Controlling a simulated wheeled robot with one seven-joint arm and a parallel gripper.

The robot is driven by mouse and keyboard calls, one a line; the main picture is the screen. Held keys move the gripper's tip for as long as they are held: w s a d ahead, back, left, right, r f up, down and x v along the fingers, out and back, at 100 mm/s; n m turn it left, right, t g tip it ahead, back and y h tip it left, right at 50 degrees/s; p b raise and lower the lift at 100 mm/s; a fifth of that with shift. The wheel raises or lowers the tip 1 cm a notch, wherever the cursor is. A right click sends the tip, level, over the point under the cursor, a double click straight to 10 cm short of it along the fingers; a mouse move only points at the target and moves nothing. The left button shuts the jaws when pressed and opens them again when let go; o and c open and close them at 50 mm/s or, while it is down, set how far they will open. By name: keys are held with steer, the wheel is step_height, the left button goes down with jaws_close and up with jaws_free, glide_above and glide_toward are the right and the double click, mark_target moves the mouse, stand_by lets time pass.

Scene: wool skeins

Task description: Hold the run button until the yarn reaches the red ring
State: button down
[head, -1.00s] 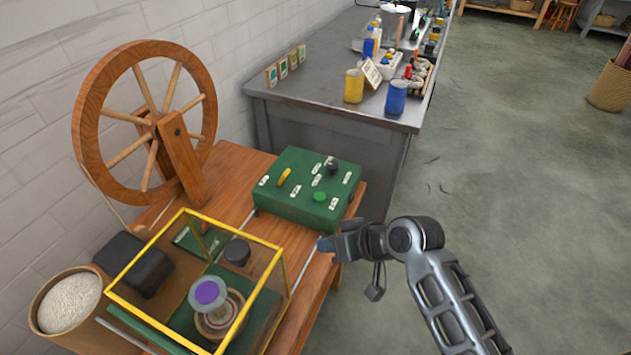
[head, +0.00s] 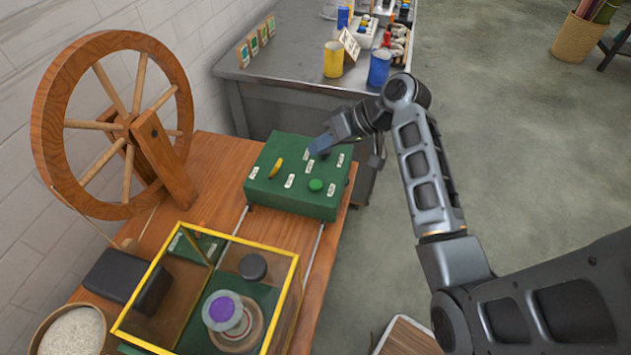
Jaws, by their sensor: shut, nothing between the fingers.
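A green control box (head: 298,205) sits on the wooden bench. On its top are a round green button (head: 316,185), a yellow lever (head: 276,168) and small white labels too small to read. I cannot tell which control is the run button. My gripper (head: 319,146) is shut and empty over the back of the box top, behind the green button. I cannot tell whether it touches anything, and the black knob is hidden by it. A bobbin with a purple top (head: 222,309) stands inside a yellow-framed clear case (head: 146,347).
A wooden spinning wheel (head: 43,125) stands left of the box. A dark block (head: 125,280) and a tub of pale wool (head: 72,335) are at the lower left. A grey table (head: 290,88) behind holds a yellow cup (head: 333,60) and a blue cup (head: 379,68).

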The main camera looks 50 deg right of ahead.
steer(key=shift+f, duration=0.1)
steer(key=b, duration=0.7)
glide_above(320, 184)
step_height(320, 184, down, 7)
steer(key=shift+d+r, duration=0.1)
steer(key=shift+f+b, duration=0.4)
steer(key=shift+f, duration=0.55)
steer(key=shift+f, duration=0.15)
stand_by(0.8)
steer(key=shift+f, duration=0.25)
